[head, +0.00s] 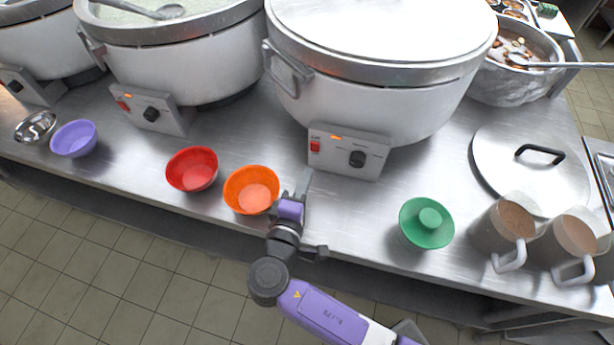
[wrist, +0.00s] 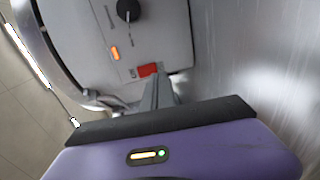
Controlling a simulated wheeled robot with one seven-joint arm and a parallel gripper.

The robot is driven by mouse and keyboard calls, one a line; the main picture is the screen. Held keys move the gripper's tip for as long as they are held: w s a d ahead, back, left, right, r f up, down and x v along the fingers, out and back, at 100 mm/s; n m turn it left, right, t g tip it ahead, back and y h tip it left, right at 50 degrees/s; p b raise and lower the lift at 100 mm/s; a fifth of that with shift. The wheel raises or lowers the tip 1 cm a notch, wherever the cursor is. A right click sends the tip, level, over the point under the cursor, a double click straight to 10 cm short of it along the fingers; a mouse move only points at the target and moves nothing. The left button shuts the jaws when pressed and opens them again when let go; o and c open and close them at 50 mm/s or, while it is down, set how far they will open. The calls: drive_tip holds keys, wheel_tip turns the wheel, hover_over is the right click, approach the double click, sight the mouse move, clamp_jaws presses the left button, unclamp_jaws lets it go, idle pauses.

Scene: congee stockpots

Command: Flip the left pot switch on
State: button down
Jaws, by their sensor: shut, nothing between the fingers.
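Three large white pots stand in a row along the counter, the leftmost (head: 35,45) cut by the picture edge. The middle pot (head: 190,70) has a front panel with a red switch (head: 123,106), a black knob and an orange light. The right, lidded pot (head: 365,105) has a similar panel with a red switch (head: 314,146) and a black knob (head: 357,158). My gripper (head: 304,178) is shut and empty, just in front of the right pot's panel. In the wrist view, my fingertips (wrist: 158,88) are close to a red switch (wrist: 148,70); contact cannot be told.
An orange bowl (head: 252,190) is close beside my gripper, with a red bowl (head: 192,169) further left. A green bowl (head: 426,222), two mugs (head: 502,226) and a loose lid (head: 530,165) are to the right. The counter (head: 345,215) is clear between the orange and green bowls.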

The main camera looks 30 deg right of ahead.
drive_tip(key=shift+s+a+f, duration=0.2)
drive_tip(key=shift+f, duration=0.1)
drive_tip(key=v, duration=0.2)
drive_tip(key=f+b+v, duration=0.1)
drive_tip(key=v, duration=0.5)
drive_tip(key=shift+s+a+f+b, duration=0.1)
drive_tip(key=shift+s+f+b, duration=0.05)
drive_tip(key=shift+f+b, duration=0.2)
